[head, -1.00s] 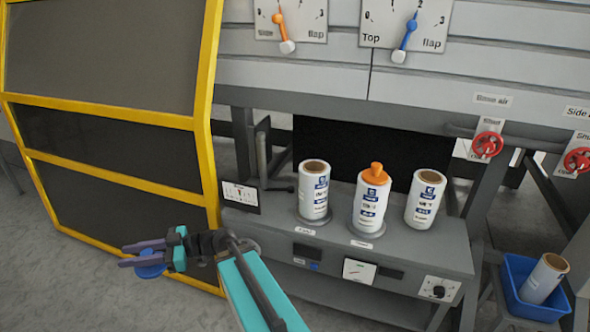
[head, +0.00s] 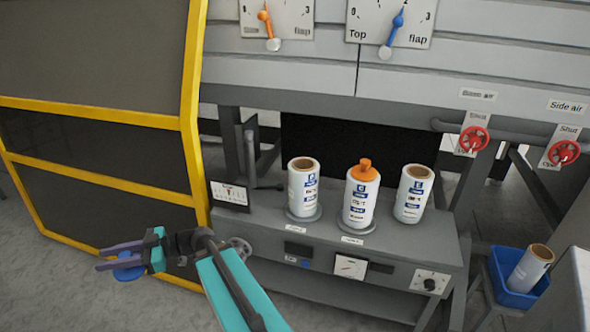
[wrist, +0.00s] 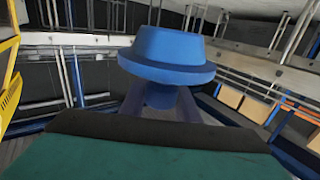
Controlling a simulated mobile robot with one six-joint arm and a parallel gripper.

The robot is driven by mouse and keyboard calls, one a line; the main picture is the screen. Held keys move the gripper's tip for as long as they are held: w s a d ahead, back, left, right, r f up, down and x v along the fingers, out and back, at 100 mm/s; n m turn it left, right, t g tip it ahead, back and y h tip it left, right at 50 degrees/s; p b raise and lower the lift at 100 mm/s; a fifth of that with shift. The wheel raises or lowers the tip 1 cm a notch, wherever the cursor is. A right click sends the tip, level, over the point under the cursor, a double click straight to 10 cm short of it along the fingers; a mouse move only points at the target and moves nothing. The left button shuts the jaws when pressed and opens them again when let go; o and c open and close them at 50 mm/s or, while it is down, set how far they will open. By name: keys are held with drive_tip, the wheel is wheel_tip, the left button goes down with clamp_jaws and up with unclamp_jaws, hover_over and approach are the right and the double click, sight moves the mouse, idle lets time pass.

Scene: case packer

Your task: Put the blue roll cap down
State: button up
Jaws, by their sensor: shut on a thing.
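The blue roll cap (wrist: 172,58) is large in the wrist view, held between the two fingers of my gripper (wrist: 160,112). In the head view my gripper (head: 112,257) is at the lower left, in the air before the yellow-framed guard. The blue cap (head: 128,272) shows there partly behind and below the purple fingers. The gripper is shut on the cap. What lies directly under the cap is grey floor, as far as I can see.
A grey bench (head: 440,262) carries three white rolls; the middle roll (head: 358,208) wears an orange cap (head: 364,171). The left roll (head: 303,190) and right roll (head: 412,198) are uncapped. A blue bin (head: 503,287) with a roll stands at right. The yellow-framed guard (head: 192,100) is at left.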

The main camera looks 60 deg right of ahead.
drive_tip(key=s+d+r+m+t+h+p, duration=0.2)
drive_tip(key=d+r+m+h+p, duration=0.1)
drive_tip(key=d, duration=0.7)
drive_tip(key=s+d+r+m+t+h+p, duration=0.1)
drive_tip(key=d+r+m+t+h+p, duration=0.2)
drive_tip(key=d, duration=0.7)
drive_tip(key=s+d+r+m+t+h+p, duration=0.2)
drive_tip(key=d+h+p, duration=0.2)
drive_tip(key=d, duration=0.6)
drive_tip(key=s+d+r+m+g+h+p, duration=0.1)
drive_tip(key=s+d+m+h+p, duration=0.3)
drive_tip(key=s+d, duration=0.6)
drive_tip(key=s+d+r+m+h+p, duration=0.2)
drive_tip(key=s+d+m+h+p, duration=0.2)
drive_tip(key=d, duration=1.1)
drive_tip(key=s+h+p, duration=0.2)
drive_tip(key=s+h, duration=0.2)
drive_tip(key=s, duration=0.2)
drive_tip(key=shift+s+d+r+g+h, duration=0.15)
drive_tip(key=shift+d+r+g+h, duration=0.15)
drive_tip(key=shift+r+g, duration=0.1)
drive_tip(key=shift+d+f+b, duration=0.1)
drive_tip(key=shift+f+b, duration=0.05)
drive_tip(key=shift+b, duration=0.5)
drive_tip(key=b, duration=0.2)
drive_tip(key=w+d+b, duration=0.1)
drive_tip(key=b, duration=0.1)
drive_tip(key=shift+w+d+f+b, duration=0.1)
drive_tip(key=shift+w+d+b, duration=0.15)
drive_tip(key=shift+b, duration=0.15)
